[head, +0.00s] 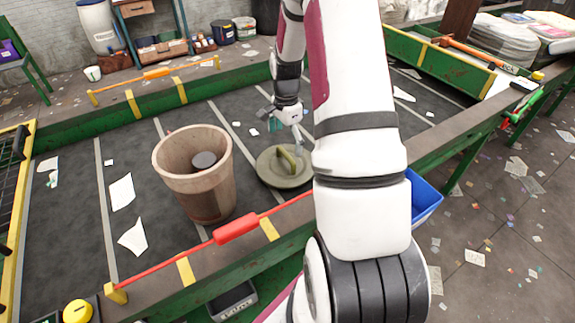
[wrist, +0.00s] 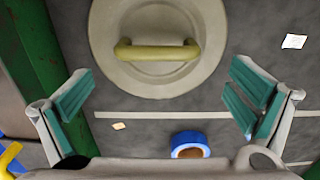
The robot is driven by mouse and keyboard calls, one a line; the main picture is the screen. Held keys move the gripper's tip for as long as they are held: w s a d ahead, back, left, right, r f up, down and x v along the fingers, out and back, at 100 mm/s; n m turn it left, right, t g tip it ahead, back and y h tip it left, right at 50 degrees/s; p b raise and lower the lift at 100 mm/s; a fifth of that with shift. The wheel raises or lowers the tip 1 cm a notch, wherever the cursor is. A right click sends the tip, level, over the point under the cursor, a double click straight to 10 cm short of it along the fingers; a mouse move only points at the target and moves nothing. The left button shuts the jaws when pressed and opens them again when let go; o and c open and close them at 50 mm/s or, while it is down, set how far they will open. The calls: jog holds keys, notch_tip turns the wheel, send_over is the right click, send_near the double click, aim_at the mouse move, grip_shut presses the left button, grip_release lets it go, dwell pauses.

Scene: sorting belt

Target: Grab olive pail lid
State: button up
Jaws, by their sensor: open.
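The olive pail lid (head: 272,177) lies flat on the dark belt, right of the brown pail (head: 207,197). Its yellowish bar handle (head: 287,160) stands up across its middle. In the wrist view the lid (wrist: 125,77) is at the top centre, with the handle (wrist: 158,52) running left to right. My gripper (head: 287,130) is just behind the lid in the head view. In the wrist view my gripper (wrist: 161,88) has its teal finger pads wide apart, with nothing between them. The lid and handle lie ahead of the pads, apart from them. My arm hides part of the lid's right side.
A blue ring-shaped roll (wrist: 188,140) lies on the belt near my gripper. The open pail holds a dark round thing (head: 204,160). A red-handled bar (head: 237,229) runs along the near belt edge. Paper scraps (head: 122,192) lie left of the pail.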

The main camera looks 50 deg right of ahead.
aim_at(286, 154)
jog(key=shift+f, duration=0.8)
jog(key=f, duration=0.1)
jog(key=f+p, duration=0.1)
jog(key=f, duration=0.2)
jog(key=shift+s+a+f+p, duration=0.1)
jog(key=shift+s+a+p, duration=0.15)
jog(key=shift+a+p, duration=0.05)
jog(key=shift+w+f, duration=0.1)
jog(key=shift+f, duration=0.5)
jog(key=c, duration=1)
